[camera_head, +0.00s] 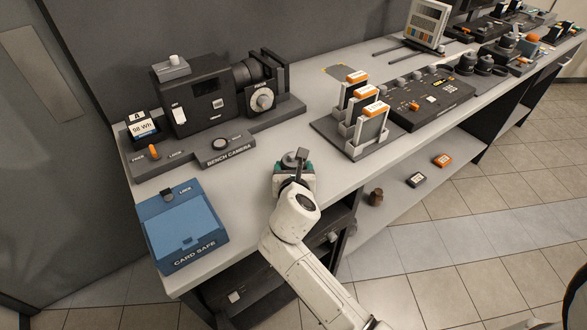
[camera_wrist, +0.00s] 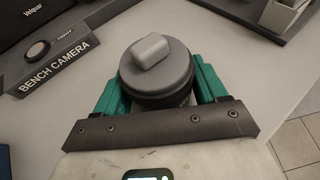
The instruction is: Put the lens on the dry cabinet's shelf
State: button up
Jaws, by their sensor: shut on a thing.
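The lens is a dark cylinder with a grey cap and a raised grey block on top. In the wrist view the lens (camera_wrist: 157,72) sits between the green fingers of my gripper (camera_wrist: 160,90), which is shut on it. In the head view my gripper (camera_head: 293,168) is over the front part of the bench top, with the grey top of the lens (camera_head: 297,157) showing. I cannot tell whether the lens touches the bench. A dark cabinet (camera_head: 272,283) is under the bench, partly hidden by my arm; its shelf cannot be made out, and I cannot tell if it is the dry cabinet.
The bench camera (camera_head: 200,98) stands at the back left, behind its labelled base. A blue card safe (camera_head: 184,225) is at the front left corner. A rack of upright cards (camera_head: 357,125) stands to the right. A low shelf (camera_head: 395,200) under the bench holds small items.

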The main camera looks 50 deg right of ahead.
grip_shut()
jog(key=shift+r, duration=0.1)
